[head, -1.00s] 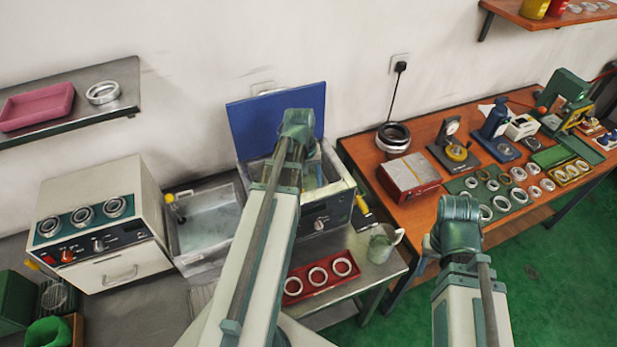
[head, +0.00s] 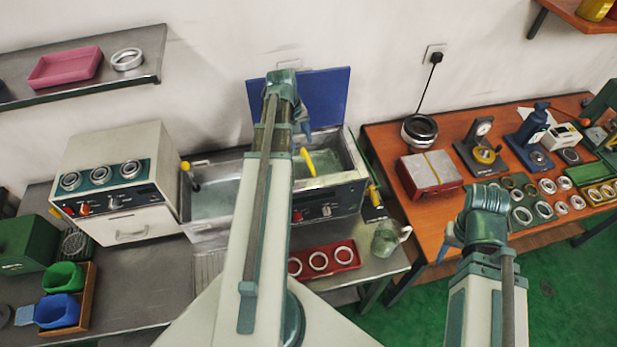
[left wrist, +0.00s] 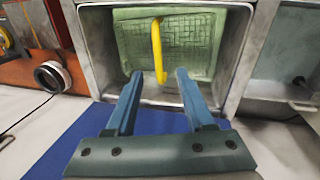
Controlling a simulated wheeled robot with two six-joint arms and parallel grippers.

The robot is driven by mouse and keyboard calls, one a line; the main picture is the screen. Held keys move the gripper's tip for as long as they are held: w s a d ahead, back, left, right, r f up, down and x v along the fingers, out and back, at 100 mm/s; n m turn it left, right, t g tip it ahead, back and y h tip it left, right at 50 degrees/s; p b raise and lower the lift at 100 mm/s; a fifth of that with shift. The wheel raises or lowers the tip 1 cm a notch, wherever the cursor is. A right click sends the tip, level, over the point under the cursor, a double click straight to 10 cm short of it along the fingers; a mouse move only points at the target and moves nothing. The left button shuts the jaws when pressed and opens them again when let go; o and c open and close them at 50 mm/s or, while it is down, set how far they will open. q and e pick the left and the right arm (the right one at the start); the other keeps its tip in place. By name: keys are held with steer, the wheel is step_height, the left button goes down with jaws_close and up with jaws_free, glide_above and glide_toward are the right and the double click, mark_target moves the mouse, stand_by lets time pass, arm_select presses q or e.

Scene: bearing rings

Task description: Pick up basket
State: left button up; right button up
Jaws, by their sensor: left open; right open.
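The basket (left wrist: 190,45) is a greenish mesh basket inside a metal tank in the left wrist view, with a yellow handle (left wrist: 157,45) standing over it. In the head view the yellow handle (head: 309,163) shows in the open tank, and my left arm partly covers the basket. My left gripper (left wrist: 160,74) is open, its two blue fingers pointing at the basket. The handle's lower end appears between the fingertips in the picture; whether it lies between them in depth I cannot tell. My right gripper (head: 447,240) is open and empty by the wooden table.
The tank's blue lid (head: 325,95) stands open behind it. A second basin (head: 213,198) and a white control box (head: 112,190) are to the left. A red tray of rings (head: 330,258) and a glass jug (head: 386,238) sit in front.

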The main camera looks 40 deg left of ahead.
mark_target(308, 159)
arm_select(q)
steer(key=f+b, duration=0.4)
steer(key=w+f+b, duration=0.1)
steer(key=f+b, duration=0.1)
steer(key=f, duration=0.1)
steer(key=shift+w+d, duration=0.1)
steer(key=shift+d, duration=0.25)
steer(key=shift+r, duration=0.15)
steer(key=f+b, duration=0.1)
steer(key=w+f+b, duration=0.1)
steer(key=f+b, duration=0.3)
steer(key=shift+w+f, duration=0.1)
steer(key=shift+w, duration=0.25)
jaws_close()
stand_by(0.7)
